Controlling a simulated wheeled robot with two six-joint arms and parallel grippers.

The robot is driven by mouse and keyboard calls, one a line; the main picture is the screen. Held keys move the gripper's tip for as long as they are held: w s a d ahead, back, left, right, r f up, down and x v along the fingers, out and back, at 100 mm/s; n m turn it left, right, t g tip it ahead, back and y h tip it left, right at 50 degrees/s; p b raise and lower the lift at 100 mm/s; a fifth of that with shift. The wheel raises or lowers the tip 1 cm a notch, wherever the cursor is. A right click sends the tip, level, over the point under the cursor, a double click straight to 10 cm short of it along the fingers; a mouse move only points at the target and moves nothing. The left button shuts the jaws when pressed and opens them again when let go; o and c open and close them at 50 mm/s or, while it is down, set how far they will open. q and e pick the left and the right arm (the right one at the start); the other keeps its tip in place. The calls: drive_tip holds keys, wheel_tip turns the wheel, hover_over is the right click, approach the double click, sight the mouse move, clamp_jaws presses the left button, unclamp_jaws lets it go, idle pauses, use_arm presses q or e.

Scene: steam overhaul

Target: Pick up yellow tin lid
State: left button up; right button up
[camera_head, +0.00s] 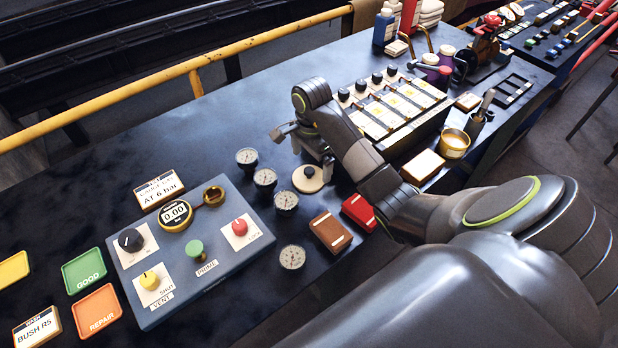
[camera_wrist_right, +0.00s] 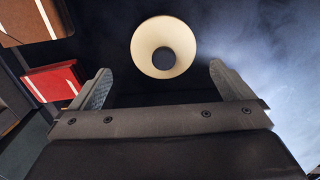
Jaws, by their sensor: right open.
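The pale yellow tin lid (camera_head: 307,183) is a round disc with a dark knob in its middle. It lies flat on the dark bench, right of the gauges. In the right wrist view the lid (camera_wrist_right: 145,48) shows whole, ahead of and between the two fingers. My right gripper (camera_head: 304,148) is open and empty above the bench, close to the lid on its far side in the head view. In the wrist view its fingers (camera_wrist_right: 162,82) are spread wide, apart from the lid. My left gripper is not in view.
Several round gauges (camera_head: 265,178) lie left of the lid. A brown block (camera_head: 330,232) and a red block (camera_head: 358,212) lie nearer. A blue-grey control box (camera_head: 190,250) stands to the left. A rack of switches and labelled blocks (camera_head: 400,105) stands behind my right arm.

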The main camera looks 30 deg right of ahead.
sight(309, 169)
drive_tip(key=shift+f+b, duration=0.65)
drive_tip(key=shift+f, duration=0.05)
drive_tip(key=shift+w+a+f, duration=0.1)
drive_tip(key=shift+f, duration=0.25)
wheel_tip(309, 169, down, 2)
drive_tip(key=shift+w+f+p, duration=0.1)
drive_tip(key=shift+w+p, duration=0.05)
drive_tip(key=shift+p, duration=0.3)
drive_tip(key=shift+f, duration=0.4)
drive_tip(key=c, duration=0.9)
drive_tip(key=shift+r, duration=0.1)
